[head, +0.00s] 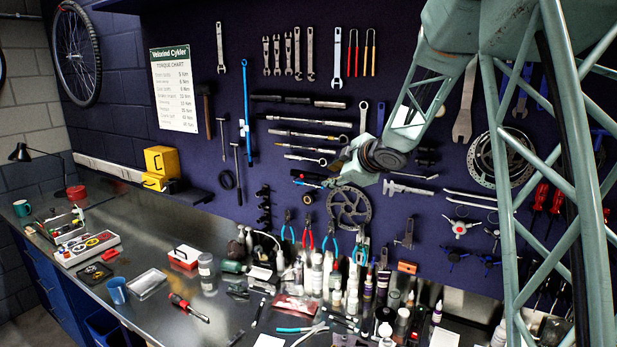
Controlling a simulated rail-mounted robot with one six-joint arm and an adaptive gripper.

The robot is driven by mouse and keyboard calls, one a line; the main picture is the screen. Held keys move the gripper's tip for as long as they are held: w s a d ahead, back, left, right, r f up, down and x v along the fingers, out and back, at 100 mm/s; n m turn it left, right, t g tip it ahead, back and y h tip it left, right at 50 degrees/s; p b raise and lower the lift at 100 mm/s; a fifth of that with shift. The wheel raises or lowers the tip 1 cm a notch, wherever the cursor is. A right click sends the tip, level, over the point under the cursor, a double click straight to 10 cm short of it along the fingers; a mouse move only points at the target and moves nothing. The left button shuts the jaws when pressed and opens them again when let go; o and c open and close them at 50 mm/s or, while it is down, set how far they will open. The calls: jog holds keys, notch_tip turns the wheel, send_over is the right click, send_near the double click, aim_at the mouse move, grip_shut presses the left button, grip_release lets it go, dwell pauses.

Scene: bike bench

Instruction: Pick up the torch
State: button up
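I cannot pick out the torch with certainty. A small dark cylinder-like item (238,293) lies on the bench left of the crowded bottles, but it is too small to identify. My arm reaches in from the upper right, and its wrist is in front of the tool wall. My gripper (322,182) seems to be at the wrist's left end, above the bench and apart from the items on it. Its fingers are too small and cluttered against the tools to show whether they are open.
A red-handled screwdriver (188,307), clear tray (147,284), blue cup (117,291) and red-white box (184,257) stand further left. Bare metal shows around them.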

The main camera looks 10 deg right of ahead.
aim_at(326, 177)
jog(key=shift+x, duration=2.05)
jog(key=shift+r, duration=0.1)
jog(key=shift+c, duration=0.2)
jog(key=c, duration=0.9)
jog(key=shift+r, duration=0.1)
jog(key=shift+c, duration=0.2)
jog(key=shift+r+p, duration=0.3)
jog(key=shift+r, duration=0.35)
jog(key=s+d+b, duration=0.1)
jog(key=s+d, duration=0.1)
jog(key=s, duration=0.6)
jog(key=s+d+b, duration=0.1)
jog(key=s+d, duration=0.2)
jog(key=s, duration=0.6)
jog(key=shift+b, duration=0.35)
jog(key=shift+s+d, duration=0.1)
jog(key=shift+d, duration=0.05)
